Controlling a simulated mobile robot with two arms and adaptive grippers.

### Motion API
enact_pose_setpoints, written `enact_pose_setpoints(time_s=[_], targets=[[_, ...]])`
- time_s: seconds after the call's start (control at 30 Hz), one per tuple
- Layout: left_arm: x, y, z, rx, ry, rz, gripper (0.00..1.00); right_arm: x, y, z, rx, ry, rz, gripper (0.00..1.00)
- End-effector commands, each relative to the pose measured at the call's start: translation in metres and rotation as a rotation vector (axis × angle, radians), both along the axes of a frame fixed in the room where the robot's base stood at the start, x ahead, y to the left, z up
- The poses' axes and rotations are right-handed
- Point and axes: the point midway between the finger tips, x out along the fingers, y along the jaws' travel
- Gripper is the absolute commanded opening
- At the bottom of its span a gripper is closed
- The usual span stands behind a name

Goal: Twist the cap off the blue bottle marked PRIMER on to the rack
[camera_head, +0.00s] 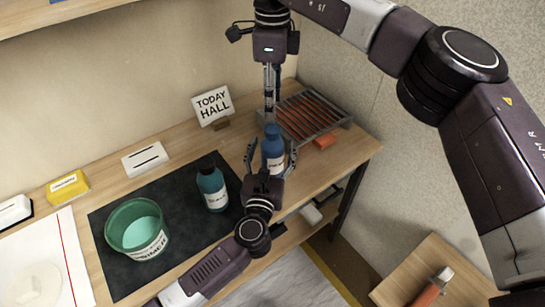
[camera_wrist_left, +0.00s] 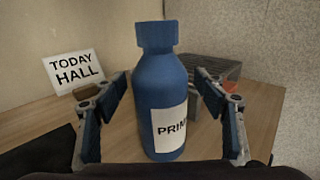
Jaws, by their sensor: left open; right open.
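The blue bottle (camera_head: 273,153) stands upright near the table's right part, just in front of the rack (camera_head: 340,120). In the left wrist view the bottle (camera_wrist_left: 165,80) shows its blue cap (camera_wrist_left: 157,32) on top and a white label reading "PRIM", the rest cut off from sight. My left gripper (camera_head: 270,158) is open, its fingers on either side of the bottle with gaps visible. My right gripper (camera_head: 270,108) points down above the bottle, its fingers seen nearly edge-on, open, with nothing visible in it.
A teal bottle with a dark cap (camera_head: 212,188) and a green tub (camera_head: 137,230) stand on the dark mat (camera_head: 115,280). A "TODAY HALL" sign (camera_head: 213,104), a white slotted block (camera_head: 145,159) and a yellow box (camera_head: 67,187) line the back. An orange block (camera_head: 325,142) lies beside the rack.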

Motion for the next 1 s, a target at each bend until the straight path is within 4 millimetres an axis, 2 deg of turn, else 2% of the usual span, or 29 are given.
enact_pose_setpoints(time_s=[0.27,0.83,1.0], targets=[[0.001,-0.0003,-0.0004,0.0,0.001,0.0,0.64,0.0,0.0001,0.0001,0.0,0.0,0.0,0.44],[0.0009,-0.0002,-0.0001,0.0,0.0,0.0,0.01,0.0,0.0001,0.0001,0.0,0.0,0.0,0.44],[0.0009,-0.0001,0.0,0.0,0.0,0.0,0.0,0.0,0.0001,0.0001,0.0,0.0,-0.024,0.44]])
